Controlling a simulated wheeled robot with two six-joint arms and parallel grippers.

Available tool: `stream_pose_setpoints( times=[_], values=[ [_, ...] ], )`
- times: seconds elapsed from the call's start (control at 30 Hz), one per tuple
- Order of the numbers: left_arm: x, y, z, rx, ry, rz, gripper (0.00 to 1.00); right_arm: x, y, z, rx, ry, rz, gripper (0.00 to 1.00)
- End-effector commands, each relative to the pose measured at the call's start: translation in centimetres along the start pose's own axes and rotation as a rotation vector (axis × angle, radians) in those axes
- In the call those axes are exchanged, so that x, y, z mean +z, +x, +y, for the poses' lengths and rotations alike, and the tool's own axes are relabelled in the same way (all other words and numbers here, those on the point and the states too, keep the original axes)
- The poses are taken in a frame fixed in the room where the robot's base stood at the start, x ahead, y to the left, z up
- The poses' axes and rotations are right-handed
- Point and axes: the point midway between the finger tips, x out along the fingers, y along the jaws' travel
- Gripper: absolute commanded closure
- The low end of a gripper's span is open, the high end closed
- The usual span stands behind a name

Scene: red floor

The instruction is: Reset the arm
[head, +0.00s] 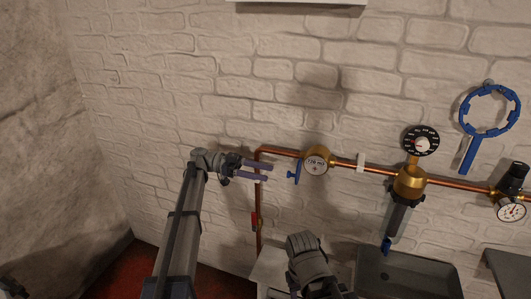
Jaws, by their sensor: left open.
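My left arm rises from the bottom left of the head view. Its gripper (269,172) points right, with two slim fingers apart and nothing between them. The fingertips appear in front of the left bend of the copper pipe (281,151), just left of a small blue lever handle (294,171). I cannot tell whether they touch the pipe. A grey jointed part, probably of my right arm, shows at the bottom middle; no right gripper fingers are visible.
The pipe carries a round gauge (316,162), a brass filter housing (410,184) with a black dial (421,141), and another gauge (511,210). A blue ring wrench (468,152) hangs on the white brick wall (200,90). A dark basin (440,278) stands below.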

Motion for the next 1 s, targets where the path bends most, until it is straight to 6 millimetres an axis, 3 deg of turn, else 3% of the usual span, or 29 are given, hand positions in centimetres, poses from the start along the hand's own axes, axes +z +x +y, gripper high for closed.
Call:
stream_pose_setpoints(
  times=[0.07,0.23,0.3,0.4,0.6,0.7,0.83,1.0],
  values=[
    [0.6,2.8,1.7,0.01,-0.099,-0.074,0.41,0.1,-0.9,0.1,0.0,0.0,0.0,0.5],
    [5.0,10.4,7.8,-0.038,-0.501,-0.413,0.41,0.2,-3.5,0.3,0.0,0.0,0.0,0.5],
    [7.2,12.4,10.8,-0.106,-0.664,-0.575,0.41,0.3,-4.5,0.4,0.0,0.0,0.0,0.5],
    [9.7,13.9,15.1,-0.25,-0.857,-0.799,0.41,0.3,-5.9,0.6,0.0,0.0,0.0,0.5],
    [12.4,12.9,22.6,-0.664,-1.077,-1.15,0.41,0.5,-8.3,0.8,0.0,0.0,0.0,0.5],
    [12.6,11.4,24.9,-0.868,-1.105,-1.245,0.41,0.5,-9.2,0.9,0.0,0.001,0.0,0.5],
    [12.3,9.8,26.6,-1.062,-1.104,-1.301,0.41,0.6,-9.8,0.9,0.0,0.001,0.0,0.5],
    [12.1,8.9,27.1,-1.168,-1.094,-1.32,0.41,0.6,-10.0,0.9,0.0,0.001,0.0,0.5]
  ],
)
